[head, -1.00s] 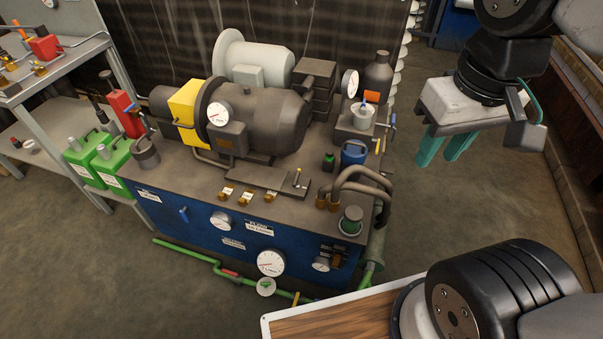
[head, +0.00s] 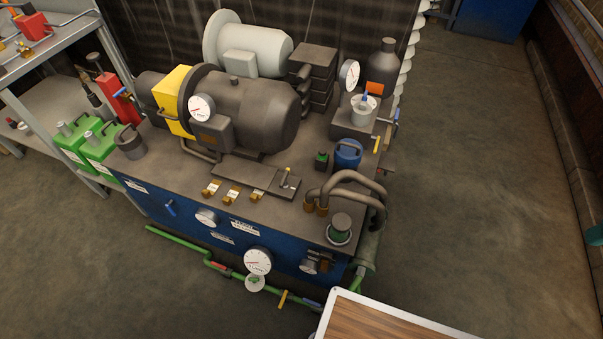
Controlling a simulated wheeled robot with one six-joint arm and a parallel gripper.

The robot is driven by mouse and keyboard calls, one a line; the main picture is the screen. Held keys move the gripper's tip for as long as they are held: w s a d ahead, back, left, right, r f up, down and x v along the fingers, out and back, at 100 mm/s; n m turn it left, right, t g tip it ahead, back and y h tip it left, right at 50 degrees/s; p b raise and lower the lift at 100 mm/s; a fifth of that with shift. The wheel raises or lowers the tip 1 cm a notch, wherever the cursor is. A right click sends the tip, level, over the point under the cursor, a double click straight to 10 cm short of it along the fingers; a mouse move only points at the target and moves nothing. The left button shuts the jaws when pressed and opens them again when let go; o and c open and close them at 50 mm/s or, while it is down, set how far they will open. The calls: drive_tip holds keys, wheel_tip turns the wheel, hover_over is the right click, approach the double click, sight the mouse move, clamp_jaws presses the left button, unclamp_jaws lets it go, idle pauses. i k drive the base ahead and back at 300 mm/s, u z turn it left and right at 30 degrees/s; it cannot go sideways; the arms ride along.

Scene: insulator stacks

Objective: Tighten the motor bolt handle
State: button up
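The large dark motor (head: 255,112) lies on top of the machine bench, with a yellow guard (head: 180,100) on its left. A small lever with a pale yellow tip (head: 287,178) stands on the flat plate (head: 240,177) in front of the motor. Several small brass fittings (head: 233,195) sit along the front of the bench top. I cannot tell which part is the motor bolt handle. Only a teal sliver (head: 595,235) shows at the right edge, coloured like my gripper's fingers. It is far from the motor, and its opening is hidden.
Bent grey pipes (head: 345,190) and a blue canister (head: 348,153) crowd the bench's right end. A pressure gauge (head: 348,75) stands behind them. A shelf rack (head: 45,60) and green cans (head: 100,142) are on the left. The floor (head: 470,170) at right is clear.

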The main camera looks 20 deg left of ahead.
sight(284, 183)
drive_tip(key=k, duration=0.2)
drive_tip(key=u, duration=1.15)
drive_tip(key=i, duration=0.5)
